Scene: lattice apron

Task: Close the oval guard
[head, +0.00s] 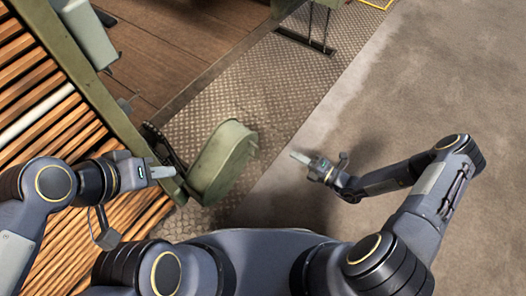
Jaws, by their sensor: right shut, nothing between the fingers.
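The oval guard (222,162) is a dull green, rounded cover at the centre of the head view. It juts out from the green beam, with a dark bracket (163,146) beside it at the beam. My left gripper (172,172) points right, its tips close to the guard's left lower side; I cannot tell whether they touch or whether the jaws are open. My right gripper (294,156) is shut and empty, pointing left towards the guard with a gap between them. The guard's far side and hinge details are hidden.
A long green beam (85,80) with wooden slats (35,85) runs along the left. A patterned metal plate (240,100) lies beyond the guard. A green stand with dark feet (306,42) is at the top. Bare grey floor (400,90) is clear on the right.

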